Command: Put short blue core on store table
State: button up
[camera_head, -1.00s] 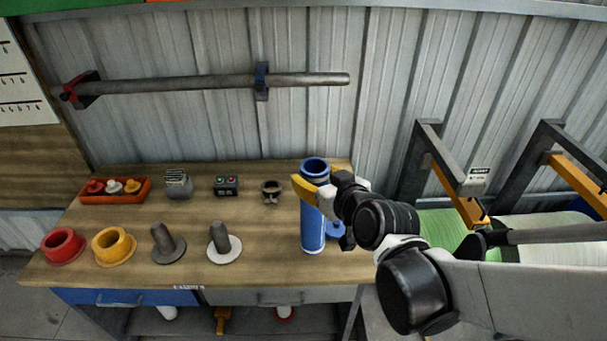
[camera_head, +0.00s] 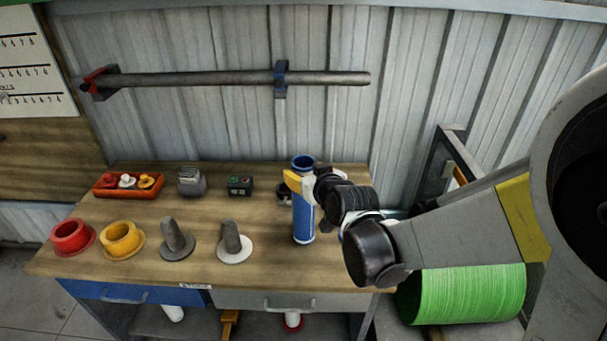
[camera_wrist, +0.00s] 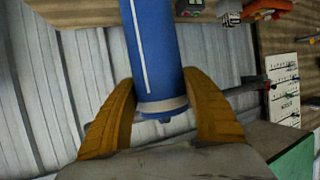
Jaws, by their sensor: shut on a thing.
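The blue core (camera_head: 304,218), a tube with a pale stripe, is upright at the right part of the wooden store table (camera_head: 160,270). My gripper (camera_head: 300,187) is shut on it near its upper end. In the wrist view the core (camera_wrist: 157,45) lies between my two yellow fingers (camera_wrist: 160,98). The core's lower end appears at or just above the tabletop; I cannot tell whether it touches.
Red (camera_head: 73,236) and yellow (camera_head: 122,240) flanged cups and two grey pegs (camera_head: 176,238) (camera_head: 232,238) stand along the front. A red tray (camera_head: 129,186), a grey holder (camera_head: 191,181) and a button box (camera_head: 239,186) stand behind. A green roll (camera_head: 465,294) is at right.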

aim_at(304, 204)
jog(key=shift+f+b, duration=0.45)
jog(key=shift+f, duration=1)
jog(key=shift+f, duration=0.15)
jog(key=o, duration=1.4)
